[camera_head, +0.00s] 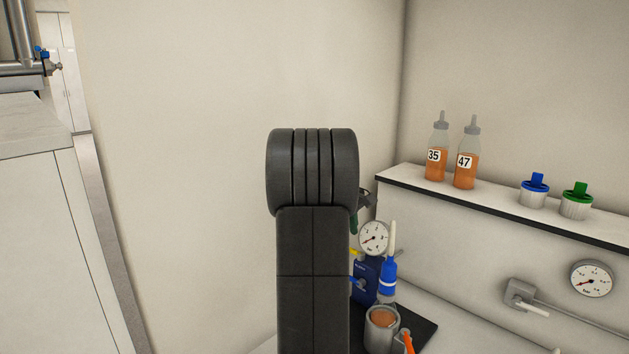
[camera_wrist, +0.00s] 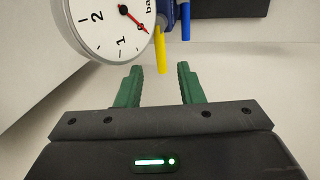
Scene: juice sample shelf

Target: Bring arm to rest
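My gripper (camera_wrist: 159,78) shows in the wrist view with two green fingers spread apart and nothing held between them. A yellow lever (camera_wrist: 161,50) appears between and beyond the fingertips; I cannot tell how far away it is. In the head view my dark arm stands upright in the middle of the picture. It hides most of my gripper; only a bit of green finger (camera_head: 353,223) shows at its right side.
A pressure gauge (camera_head: 374,238), a blue device (camera_head: 366,279), a blue bottle (camera_head: 388,282) and a cup (camera_head: 381,326) stand close right of my arm. A ledge (camera_head: 500,208) holds bottles 35 (camera_head: 435,163) and 47 (camera_head: 466,166) and two capped jars. Bare wall lies left.

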